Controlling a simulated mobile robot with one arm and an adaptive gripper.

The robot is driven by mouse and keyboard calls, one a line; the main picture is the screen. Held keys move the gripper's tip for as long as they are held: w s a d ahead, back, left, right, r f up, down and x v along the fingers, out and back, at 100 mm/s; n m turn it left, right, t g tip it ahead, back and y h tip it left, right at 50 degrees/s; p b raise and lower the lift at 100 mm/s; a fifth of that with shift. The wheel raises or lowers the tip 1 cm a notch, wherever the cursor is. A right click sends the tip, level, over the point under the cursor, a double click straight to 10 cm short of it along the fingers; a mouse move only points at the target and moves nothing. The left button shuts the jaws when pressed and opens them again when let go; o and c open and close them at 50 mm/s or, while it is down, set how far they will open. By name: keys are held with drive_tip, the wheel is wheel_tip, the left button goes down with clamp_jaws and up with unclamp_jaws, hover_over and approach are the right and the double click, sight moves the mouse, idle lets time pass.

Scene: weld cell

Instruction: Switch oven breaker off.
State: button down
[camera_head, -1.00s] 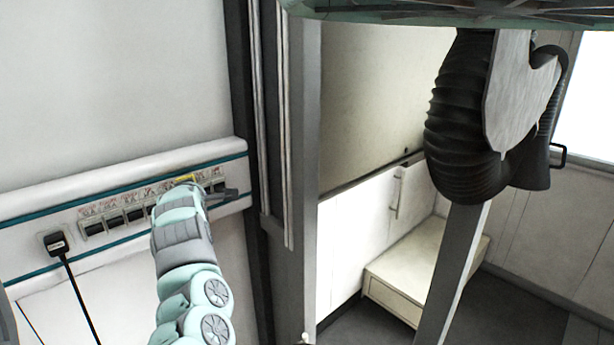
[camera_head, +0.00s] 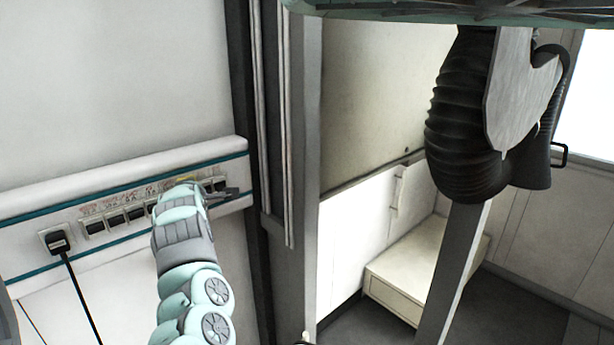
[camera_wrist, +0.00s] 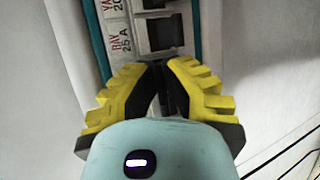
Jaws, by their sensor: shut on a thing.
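A row of breakers (camera_head: 117,220) with dark switches and printed labels runs along a white wall trunking with teal stripes in the head view. My gripper (camera_wrist: 160,72) is at the right part of this row, its yellow-and-black fingers closed together against the panel. In the wrist view, a breaker with a dark switch (camera_wrist: 164,32) shows just beyond the fingertips, beside labels partly reading "BAY 25A" and "YA 20". The switch at the fingertips is hidden by the fingers. No oven label is readable. In the head view, my arm covers part of the row.
A black plug (camera_head: 57,241) with a hanging cable sits in a socket left of the breakers. A dark post (camera_head: 245,100) stands right of the trunking. A black ribbed hose (camera_head: 462,130) hangs at the right, above a cream cabinet (camera_head: 405,275).

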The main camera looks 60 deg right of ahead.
drive_tip(key=shift+s+f+b, duration=0.1)
drive_tip(key=shift+f+b, duration=0.2)
drive_tip(key=shift+b, duration=0.95)
wheel_tip(320, 180, down, 3)
drive_tip(key=m+t+h+b, duration=0.2)
drive_tip(key=t+b, duration=0.1)
drive_tip(key=b, duration=1)
drive_tip(key=m+t+h+b, duration=0.1)
drive_tip(key=t+h+b, duration=0.2)
drive_tip(key=b, duration=1)
drive_tip(key=shift+m+t, duration=0.3)
drive_tip(key=shift+m, duration=0.1)
drive_tip(key=shift+r+h+b, duration=0.2)
drive_tip(key=shift+h+b, duration=0.1)
drive_tip(key=shift+b, duration=0.35)
drive_tip(key=c, duration=1.1)
unclamp_jaws()
